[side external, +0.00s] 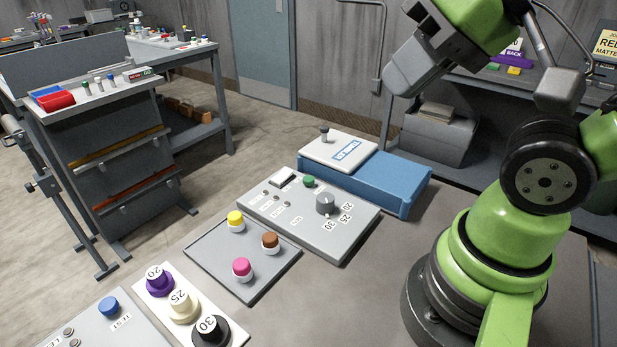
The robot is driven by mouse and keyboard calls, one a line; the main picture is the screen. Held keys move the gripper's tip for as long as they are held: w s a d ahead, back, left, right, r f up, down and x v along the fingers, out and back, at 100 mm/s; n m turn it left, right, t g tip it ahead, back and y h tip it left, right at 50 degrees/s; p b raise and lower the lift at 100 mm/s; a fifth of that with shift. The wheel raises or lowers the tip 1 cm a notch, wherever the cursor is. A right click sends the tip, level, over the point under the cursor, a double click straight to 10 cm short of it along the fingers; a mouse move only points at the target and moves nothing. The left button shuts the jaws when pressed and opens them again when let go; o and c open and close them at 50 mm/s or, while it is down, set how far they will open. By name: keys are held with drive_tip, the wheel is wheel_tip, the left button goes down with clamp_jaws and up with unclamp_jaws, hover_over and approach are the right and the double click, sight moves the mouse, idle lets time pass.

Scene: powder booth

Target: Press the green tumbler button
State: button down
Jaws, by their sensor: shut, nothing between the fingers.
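The green button (308,181) stands on the top of a grey control panel (270,213), near its back edge. A dark grey knob (325,203) is to its right and a pale square (282,177) to its left. My gripper (398,84) is at the upper right, well above and apart from the panel. It is shut and holds nothing. Nothing hides the green button.
Behind the panel is a blue box (395,185) with a white lid (338,148) and a small upright knob. In front, a grey tray (250,280) holds yellow, brown and pink capped jars. A panel with a blue button (108,307) and numbered knobs are lower left.

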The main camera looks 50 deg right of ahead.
drive_tip(key=shift+w, duration=0.1)
idle(0.7)
drive_tip(key=n+t, duration=0.2)
drive_tip(key=n, duration=1.3)
hover_over(309, 180)
wheel_tip(309, 180, down, 17)
drive_tip(key=shift+f, duration=4.35)
